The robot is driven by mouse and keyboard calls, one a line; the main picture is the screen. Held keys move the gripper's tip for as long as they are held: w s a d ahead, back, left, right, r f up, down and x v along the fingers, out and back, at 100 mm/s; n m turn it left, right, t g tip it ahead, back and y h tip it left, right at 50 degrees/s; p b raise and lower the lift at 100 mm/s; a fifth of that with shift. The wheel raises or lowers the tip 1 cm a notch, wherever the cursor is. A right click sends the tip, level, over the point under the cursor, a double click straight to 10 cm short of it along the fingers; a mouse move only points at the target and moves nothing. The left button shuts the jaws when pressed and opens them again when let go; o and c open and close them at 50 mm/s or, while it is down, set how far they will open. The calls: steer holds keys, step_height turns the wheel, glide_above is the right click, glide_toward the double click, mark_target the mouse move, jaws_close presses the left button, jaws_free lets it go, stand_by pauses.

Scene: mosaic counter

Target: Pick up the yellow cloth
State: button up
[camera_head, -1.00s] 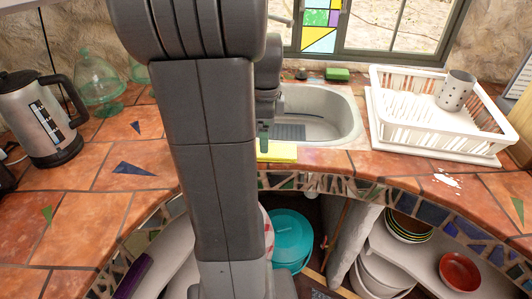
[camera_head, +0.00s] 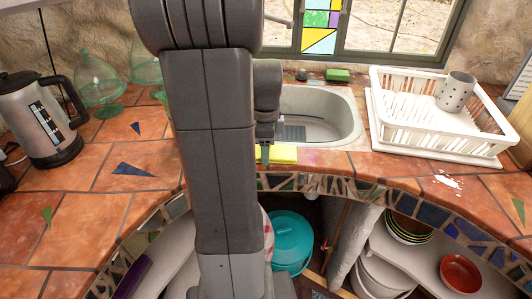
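The yellow cloth (camera_head: 284,154) lies flat on the counter at the sink's front edge. Its left part is hidden behind my arm. My gripper (camera_head: 265,154) points down at the cloth's visible left side, beside my large grey arm link. A finger overlaps the cloth in the picture. I cannot tell whether it touches the cloth or whether the fingers are open or shut.
The sink (camera_head: 325,118) is behind the cloth, with a green sponge (camera_head: 338,75) on its far rim. A white dish rack (camera_head: 432,118) with a grey utensil cup (camera_head: 456,91) stands on the right. A kettle (camera_head: 38,122) and glass jars (camera_head: 98,83) stand on the left. The tiled counter's front edge curves below.

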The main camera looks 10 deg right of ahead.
steer(key=shift+r, duration=0.1)
step_height(320, 180, up, 10)
steer(key=shift+p, duration=0.35)
steer(key=shift+o, duration=0.9)
steer(key=shift+c, duration=0.5)
